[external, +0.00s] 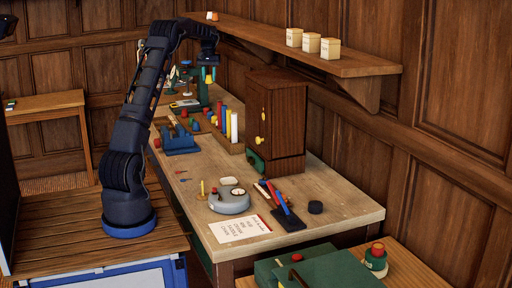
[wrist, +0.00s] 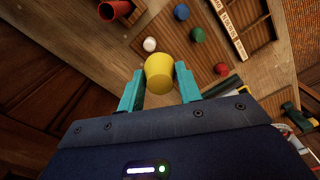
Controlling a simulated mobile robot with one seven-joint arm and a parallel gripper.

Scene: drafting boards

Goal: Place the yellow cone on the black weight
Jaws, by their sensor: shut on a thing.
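My gripper (external: 209,74) is raised above the far part of the workbench, left of the wooden cabinet. Its teal fingers (wrist: 159,84) are shut on the yellow cone (wrist: 159,71), one finger on each side. The cone also shows as a small yellow shape in the external view (external: 209,78). A short black disc (external: 315,207), which looks like the black weight, lies flat near the bench's right front end, well away from my gripper. Its top looks bare. It is not visible in the wrist view.
The wooden cabinet (external: 275,122) stands between my gripper and the black disc. A shelf (external: 290,45) with white jars runs along the wall. A grey round device (external: 229,201), a dark tray (external: 287,218) and a paper (external: 239,229) lie nearer the front. Bare bench surrounds the disc.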

